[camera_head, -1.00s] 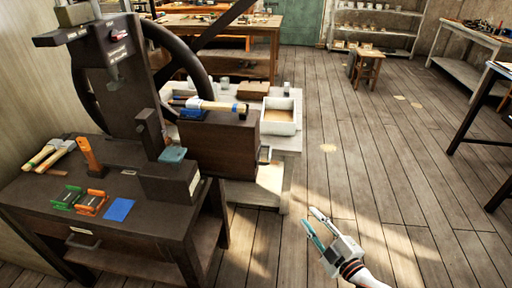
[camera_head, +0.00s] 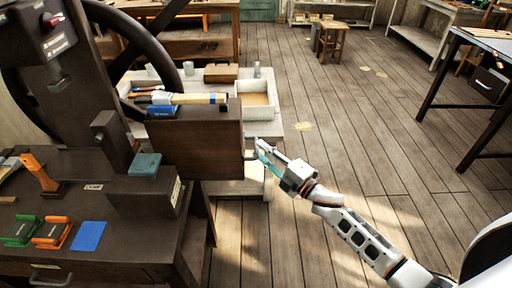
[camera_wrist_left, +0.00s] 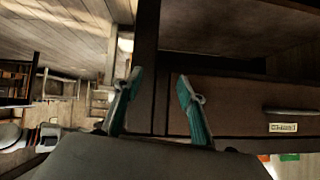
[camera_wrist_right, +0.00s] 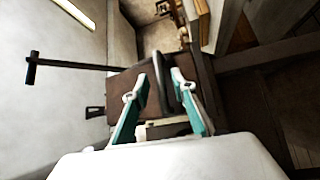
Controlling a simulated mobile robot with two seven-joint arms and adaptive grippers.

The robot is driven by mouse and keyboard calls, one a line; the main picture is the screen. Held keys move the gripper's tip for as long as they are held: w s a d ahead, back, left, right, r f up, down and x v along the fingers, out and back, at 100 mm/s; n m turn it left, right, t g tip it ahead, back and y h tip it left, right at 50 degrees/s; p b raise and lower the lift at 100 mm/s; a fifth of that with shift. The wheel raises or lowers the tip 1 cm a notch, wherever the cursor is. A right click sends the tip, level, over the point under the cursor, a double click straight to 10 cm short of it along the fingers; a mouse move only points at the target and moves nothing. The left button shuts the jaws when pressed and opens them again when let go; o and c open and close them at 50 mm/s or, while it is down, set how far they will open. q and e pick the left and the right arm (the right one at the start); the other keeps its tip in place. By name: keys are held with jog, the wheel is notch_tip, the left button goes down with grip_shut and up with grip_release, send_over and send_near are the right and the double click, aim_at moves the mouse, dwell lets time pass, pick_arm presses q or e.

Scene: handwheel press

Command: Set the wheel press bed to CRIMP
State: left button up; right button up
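The dark wheel press (camera_head: 45,90) stands at the left of the head view, with its large handwheel (camera_head: 158,55) behind the frame. A block with a teal pad (camera_head: 145,164) sits at its foot; its small label is too small to read. A brown box-like part (camera_head: 195,148) to the right carries a grey bar handle (camera_head: 250,150). My right gripper (camera_head: 262,150) is beside this handle. In the right wrist view its fingers (camera_wrist_right: 160,85) are spread, with a dark bar between or beyond them; contact is unclear. My left gripper (camera_wrist_left: 158,80) shows only in its wrist view, open and empty.
Green and orange clamp-like items (camera_head: 36,231) and a blue square (camera_head: 88,236) lie on the press table. A white tray (camera_head: 258,112) stands behind. A labelled drawer (camera_wrist_left: 240,110) faces the left gripper.

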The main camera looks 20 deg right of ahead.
pick_arm(q)
jog(key=shift+w+f, duration=0.1)
jog(key=shift+f, duration=0.05)
pick_arm(e)
jog(key=shift+x, duration=1.35)
grip_shut()
pick_arm(q)
jog(key=shift+w, duration=0.1)
jog(key=shift+a+r, duration=0.1)
jog(key=shift+r, duration=0.1)
pick_arm(e)
jog(key=shift+a, duration=0.15)
